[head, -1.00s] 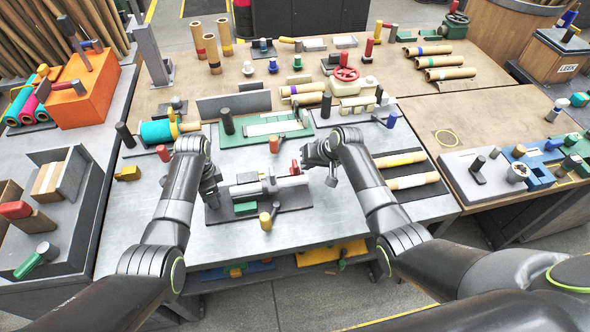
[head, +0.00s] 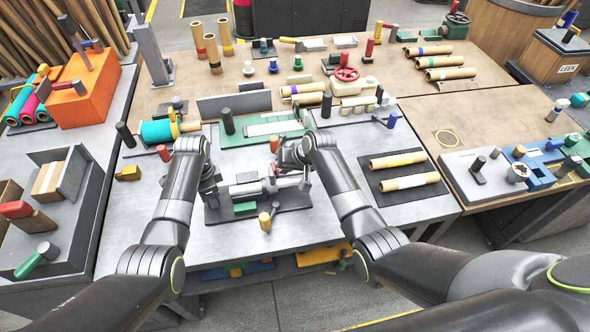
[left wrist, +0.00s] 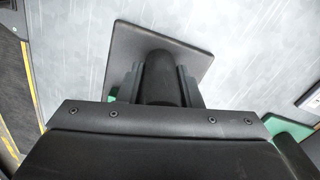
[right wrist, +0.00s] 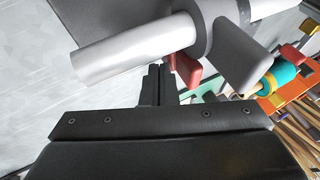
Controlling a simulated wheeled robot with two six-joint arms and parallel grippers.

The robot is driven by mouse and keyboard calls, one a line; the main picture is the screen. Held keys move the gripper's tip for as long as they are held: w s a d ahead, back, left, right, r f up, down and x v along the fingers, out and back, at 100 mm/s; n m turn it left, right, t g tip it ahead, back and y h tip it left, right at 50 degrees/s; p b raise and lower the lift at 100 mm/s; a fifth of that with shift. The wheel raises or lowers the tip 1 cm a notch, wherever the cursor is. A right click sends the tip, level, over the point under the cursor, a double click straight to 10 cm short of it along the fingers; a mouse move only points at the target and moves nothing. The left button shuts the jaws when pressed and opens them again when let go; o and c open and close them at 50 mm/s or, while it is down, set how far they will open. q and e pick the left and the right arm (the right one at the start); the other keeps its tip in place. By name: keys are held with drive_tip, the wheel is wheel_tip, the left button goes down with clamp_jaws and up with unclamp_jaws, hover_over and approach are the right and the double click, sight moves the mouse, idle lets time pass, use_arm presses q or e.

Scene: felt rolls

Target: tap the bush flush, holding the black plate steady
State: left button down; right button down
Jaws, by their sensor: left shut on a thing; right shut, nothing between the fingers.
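The black plate (head: 292,201) lies on the metal table under a grey fixture (head: 249,190) with a pale bar (head: 289,182) through it. My left gripper (head: 212,192) is shut on a dark upright post (left wrist: 158,72) at the plate's left end. My right gripper (head: 288,158) is shut and empty beside the fixture's right side. In the right wrist view, its fingertips (right wrist: 158,72) are just below the pale bar (right wrist: 130,50), close to a red piece (right wrist: 186,69) by a grey bracket (right wrist: 237,52). I cannot tell which part is the bush, or whether the fingertips touch the red piece.
A yellow-topped peg (head: 265,220) stands in front of the plate. A green tray (head: 235,137) lies behind, and a red-topped peg (head: 274,144) stands near my right gripper. Two rolls on a dark mat (head: 381,183) lie to the right. The table front is mostly clear.

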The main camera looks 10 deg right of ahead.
drive_tip(key=shift+d, duration=0.15)
use_arm(q)
drive_tip(key=shift+s+d+f, duration=0.1)
drive_tip(key=shift+d, duration=0.05)
use_arm(e)
wheel_tip(320, 180, up, 7)
idle(0.6)
idle(0.4)
use_arm(q)
unclamp_jaws()
idle(0.5)
drive_tip(key=shift+r, duration=0.2)
use_arm(e)
drive_tip(key=shift+r, duration=0.1)
use_arm(q)
drive_tip(key=shift+r+p, duration=1.4)
drive_tip(key=shift+p, duration=0.6)
use_arm(e)
drive_tip(key=shift+r, duration=1.8)
